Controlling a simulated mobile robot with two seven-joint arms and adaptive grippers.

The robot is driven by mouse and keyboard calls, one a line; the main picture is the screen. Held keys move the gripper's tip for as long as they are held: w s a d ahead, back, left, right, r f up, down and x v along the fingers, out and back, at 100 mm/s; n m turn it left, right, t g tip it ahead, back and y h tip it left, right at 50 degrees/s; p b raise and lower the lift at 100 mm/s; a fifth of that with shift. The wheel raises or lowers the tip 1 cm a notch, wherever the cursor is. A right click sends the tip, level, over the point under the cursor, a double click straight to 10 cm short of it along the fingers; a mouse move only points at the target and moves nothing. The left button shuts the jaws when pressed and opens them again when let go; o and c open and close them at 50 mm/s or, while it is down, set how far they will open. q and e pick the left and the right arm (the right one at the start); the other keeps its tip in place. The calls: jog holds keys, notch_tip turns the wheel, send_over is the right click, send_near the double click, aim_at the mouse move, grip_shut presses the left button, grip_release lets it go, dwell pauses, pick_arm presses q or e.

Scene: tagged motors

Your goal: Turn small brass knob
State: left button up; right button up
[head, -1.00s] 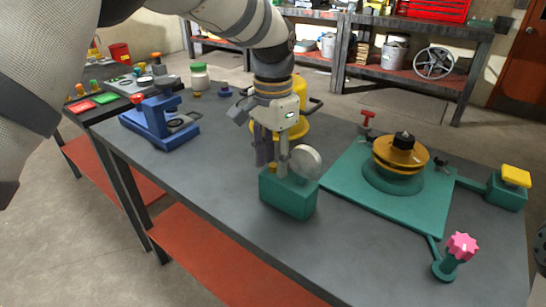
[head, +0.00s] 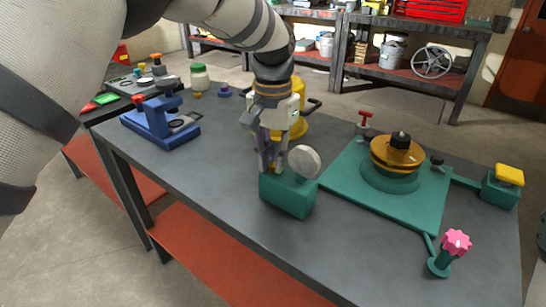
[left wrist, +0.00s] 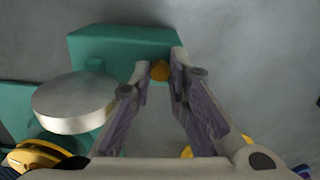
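The small brass knob (left wrist: 160,70) is on one side of a teal box (head: 288,196) that carries a round pale disc (head: 304,161). The box (left wrist: 118,50) and disc (left wrist: 75,102) also show in the left wrist view. My left gripper (head: 270,166) points down at the box from above. In the left wrist view its fingertips (left wrist: 160,68) are close together on either side of the knob and look in contact with it. In the head view the fingers mostly hide the knob. My right gripper is not in view.
A teal plate (head: 345,190) with a brass-coloured wheel (head: 398,155) lies to the right. A pink knob (head: 456,242), yellow-topped box (head: 500,189) and red T-handle (head: 365,116) stand around it. A blue device (head: 157,125) stands left. The bench front is clear.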

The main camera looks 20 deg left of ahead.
pick_arm(q)
jog(key=shift+o, duration=1.4)
